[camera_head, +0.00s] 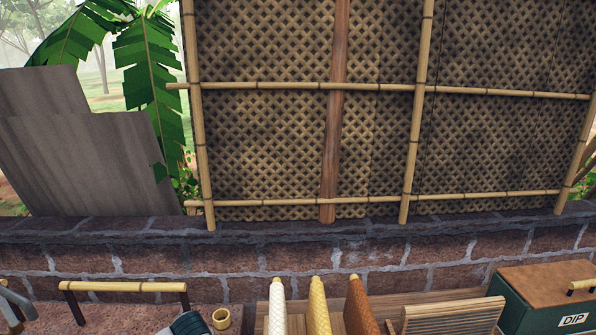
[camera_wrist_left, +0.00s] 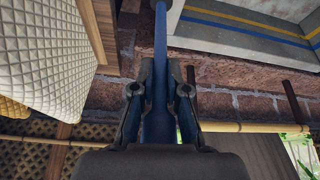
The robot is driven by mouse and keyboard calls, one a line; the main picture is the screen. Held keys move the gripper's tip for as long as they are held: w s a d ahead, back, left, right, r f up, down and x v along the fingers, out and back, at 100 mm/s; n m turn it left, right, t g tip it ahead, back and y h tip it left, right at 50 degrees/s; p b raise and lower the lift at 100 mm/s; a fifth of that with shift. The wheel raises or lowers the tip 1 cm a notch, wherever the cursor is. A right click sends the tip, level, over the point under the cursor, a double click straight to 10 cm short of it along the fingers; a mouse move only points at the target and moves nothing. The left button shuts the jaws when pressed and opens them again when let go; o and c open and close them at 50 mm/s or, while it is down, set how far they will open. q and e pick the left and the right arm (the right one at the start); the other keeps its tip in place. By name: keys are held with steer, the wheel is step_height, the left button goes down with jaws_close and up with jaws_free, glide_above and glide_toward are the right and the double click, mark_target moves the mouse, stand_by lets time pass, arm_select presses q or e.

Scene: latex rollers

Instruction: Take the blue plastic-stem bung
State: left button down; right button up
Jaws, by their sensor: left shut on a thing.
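In the left wrist view my left gripper (camera_wrist_left: 159,75) is shut on a blue stem, the blue plastic-stem bung (camera_wrist_left: 160,40). The long, thin stem lies between the two dark fingers and runs up past their tips to the top of the picture. A wider blue part shows between the fingers nearer the palm. I cannot make out the bung in the head view. My right gripper is in neither view.
A green box labelled DIP (camera_head: 540,300) is at right. A brick wall (camera_head: 300,265) runs behind.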

arm_select(q)
steer(key=s+d+f+m+b, duration=0.2)
steer(key=s+d+f, duration=0.2)
steer(key=s+f, duration=0.4)
steer(key=s, duration=0.3)
steer(key=shift+d+h, duration=0.35)
steer(key=shift+h, duration=0.05)
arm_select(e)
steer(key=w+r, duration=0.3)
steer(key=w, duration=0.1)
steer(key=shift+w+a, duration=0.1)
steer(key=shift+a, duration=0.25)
arm_select(q)
steer(key=shift+f, duration=0.2)
